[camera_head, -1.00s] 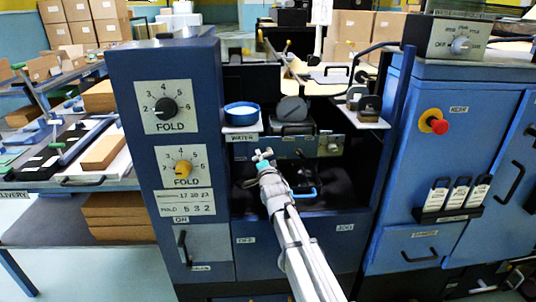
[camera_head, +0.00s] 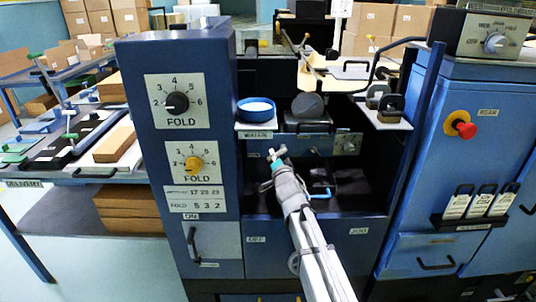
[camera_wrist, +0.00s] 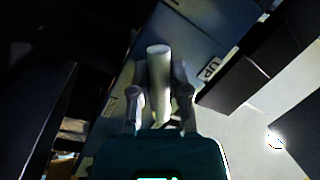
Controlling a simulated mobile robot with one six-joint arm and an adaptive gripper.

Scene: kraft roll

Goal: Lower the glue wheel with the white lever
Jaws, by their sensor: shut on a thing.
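My gripper (camera_head: 277,160) reaches into the open bay of the blue machine, below the ledge with the blue dish. In the wrist view my gripper (camera_wrist: 159,108) has its two fingers closed on either side of a pale, round-ended white lever (camera_wrist: 158,62). The lever stands out past the fingertips. In the head view my gripper and arm hide most of the lever. A dark grey disc (camera_head: 307,105) sits above and right of my gripper; I cannot tell if it is the glue wheel.
The blue dish (camera_head: 256,110) stands on a ledge marked WATER. A dial panel (camera_head: 180,101) is to the left. A red button (camera_head: 466,130) is on the right cabinet (camera_head: 430,185). Dark walls flank my gripper closely in the wrist view.

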